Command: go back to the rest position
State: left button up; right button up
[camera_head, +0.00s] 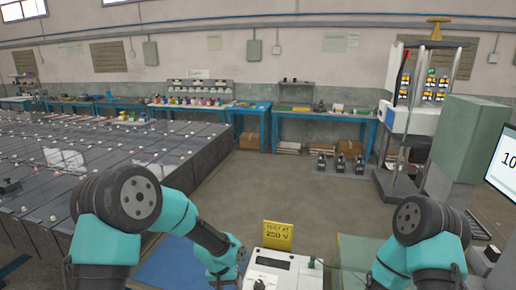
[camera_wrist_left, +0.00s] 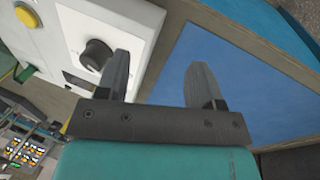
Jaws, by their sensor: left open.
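My left gripper (camera_wrist_left: 158,80) shows in the left wrist view with its two dark fingers apart and nothing between them. The fingers are over the edge between a white tester box and a blue mat (camera_wrist_left: 240,65). In the head view my left arm comes in from the left and bends down to the left of the white tester (camera_head: 283,272); its fingers are hard to make out there. The tester's black knob (camera_wrist_left: 97,54) is just left of the left finger in the wrist view. My right arm shows at the lower right of the head view, with its gripper out of view.
A yellow sign reading 250 V (camera_head: 279,235) stands behind the tester. Rows of dark batteries (camera_head: 60,170) fill the left side. A green cabinet (camera_head: 468,140) and a monitor (camera_head: 504,160) are at right. The floor (camera_head: 270,185) beyond the tester is clear.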

pick_arm(q)
jog(key=s+a+f+n, duration=0.1)
jog(key=s+a+f, duration=0.5)
jog(key=s, duration=0.4)
jog(key=s+a+f+n, duration=0.2)
jog(key=s+a+f, duration=0.4)
jog(key=s+f, duration=0.3)
jog(key=s, duration=0.2)
jog(key=shift+s+a+t+h, duration=0.3)
jog(key=shift+a+t+h, duration=0.05)
jog(key=shift+t+h, duration=0.05)
